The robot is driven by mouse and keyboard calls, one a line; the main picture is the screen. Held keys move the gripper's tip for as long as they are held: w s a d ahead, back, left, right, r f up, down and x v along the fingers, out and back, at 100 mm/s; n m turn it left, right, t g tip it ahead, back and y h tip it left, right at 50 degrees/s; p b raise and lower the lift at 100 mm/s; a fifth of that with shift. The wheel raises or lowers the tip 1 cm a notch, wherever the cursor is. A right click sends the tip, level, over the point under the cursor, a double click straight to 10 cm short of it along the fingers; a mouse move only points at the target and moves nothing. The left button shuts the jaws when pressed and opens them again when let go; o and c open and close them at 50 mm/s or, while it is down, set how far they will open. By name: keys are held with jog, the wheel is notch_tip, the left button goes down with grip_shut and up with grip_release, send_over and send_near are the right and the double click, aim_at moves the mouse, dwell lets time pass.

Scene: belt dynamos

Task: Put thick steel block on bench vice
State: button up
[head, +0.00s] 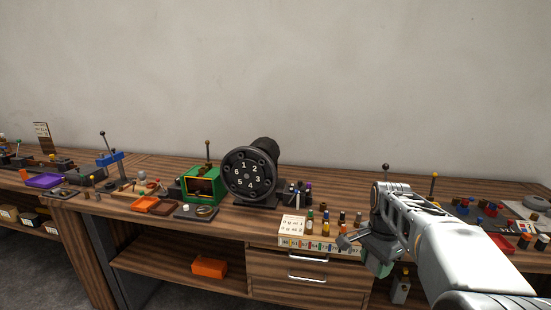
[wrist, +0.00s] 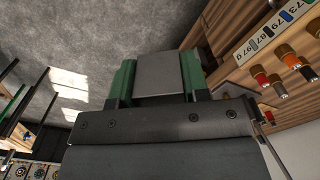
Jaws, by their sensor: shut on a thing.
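My gripper (head: 379,264) is in the right part of the head view, in front of the bench's front edge and beside the drawers. In the wrist view its green fingers (wrist: 158,88) are shut on a plain grey block (wrist: 158,70), which looks like the thick steel block. The block is hidden in the head view. I cannot pick out the bench vice for certain. A blue clamp-like device with a lever (head: 109,159) stands on the bench at the left, apart from my gripper. My arm hides part of the bench at the right.
The wooden bench (head: 330,190) carries a black numbered dial (head: 252,173), a green box (head: 203,184), an orange tray (head: 160,206) and a numbered rack of bottles (head: 300,241). Drawers (head: 300,262) lie below. An orange box (head: 209,267) sits on the lower shelf.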

jog(key=w+a+f+n+p, duration=0.3)
jog(key=w+f+n, duration=0.4)
jog(key=f+n, duration=0.45)
jog(key=s+a+f+n+p, duration=0.1)
jog(key=s+a+f, duration=0.1)
jog(key=f, duration=0.5)
jog(key=s+a+f+n, duration=0.1)
jog(key=s+a+f, duration=0.1)
jog(key=s+f, duration=0.2)
notch_tip(320, 180, down, 4)
jog(key=shift+s+a+r+p, duration=0.15)
jog(key=shift+a+r+p, duration=0.1)
jog(key=shift+p, duration=0.15)
jog(key=shift+s+a, duration=0.1)
